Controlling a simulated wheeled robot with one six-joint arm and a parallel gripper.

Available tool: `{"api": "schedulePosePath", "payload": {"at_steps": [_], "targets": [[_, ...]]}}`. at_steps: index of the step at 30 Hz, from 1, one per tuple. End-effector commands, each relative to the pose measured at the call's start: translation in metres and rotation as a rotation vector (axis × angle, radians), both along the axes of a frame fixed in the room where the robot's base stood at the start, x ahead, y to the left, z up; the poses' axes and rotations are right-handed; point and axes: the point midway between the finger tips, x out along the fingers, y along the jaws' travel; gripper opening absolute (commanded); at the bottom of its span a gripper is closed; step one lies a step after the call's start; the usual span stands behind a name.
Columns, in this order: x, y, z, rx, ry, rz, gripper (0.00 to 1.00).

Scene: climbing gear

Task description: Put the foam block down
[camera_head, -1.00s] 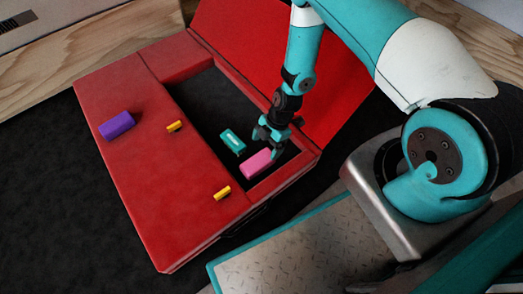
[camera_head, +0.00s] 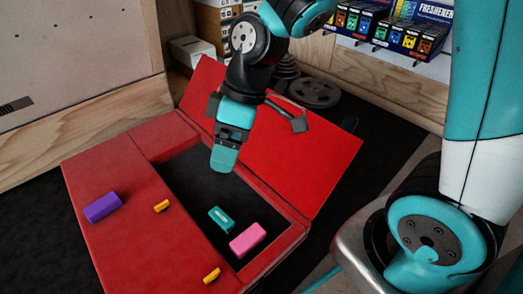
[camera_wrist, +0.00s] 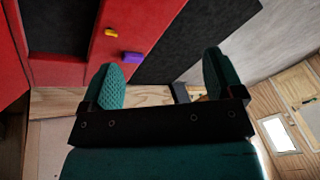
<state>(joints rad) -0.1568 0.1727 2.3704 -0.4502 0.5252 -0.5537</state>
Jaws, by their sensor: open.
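A pink block (camera_head: 248,240), which looks like the foam block, lies in the dark open recess of the red case (camera_head: 150,240), near its front right corner. My gripper (camera_head: 224,158) is raised above the recess, well apart from the pink block. Its two fingers (camera_wrist: 164,82) are spread with nothing between them in the wrist view. The pink block does not show in the wrist view.
A teal block (camera_head: 221,220) lies in the recess beside the pink one. A purple block (camera_head: 102,207) and two small yellow pieces (camera_head: 161,206) (camera_head: 212,276) lie on the red panel. The raised red lid (camera_head: 290,150) stands behind. Shelves of goods (camera_head: 390,28) are at the back.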

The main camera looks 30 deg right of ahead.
Motion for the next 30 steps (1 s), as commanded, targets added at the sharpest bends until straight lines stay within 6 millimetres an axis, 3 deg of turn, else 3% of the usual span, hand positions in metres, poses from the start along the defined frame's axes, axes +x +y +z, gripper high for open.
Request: {"api": "schedulePosePath", "payload": {"at_steps": [1, 3, 6, 10, 14, 30], "targets": [[-0.021, 0.003, 0.022, -0.004, 0.004, -0.049, 0.87], [-0.048, 0.004, 0.041, -0.010, 0.029, -0.124, 0.87], [-0.079, 0.004, 0.059, -0.017, 0.057, -0.214, 0.87], [-0.104, 0.001, 0.070, -0.025, 0.079, -0.290, 0.87], [-0.113, 0.000, 0.072, -0.028, 0.090, -0.318, 0.87], [-0.112, 0.000, 0.073, -0.027, 0.090, -0.319, 0.87]]}}
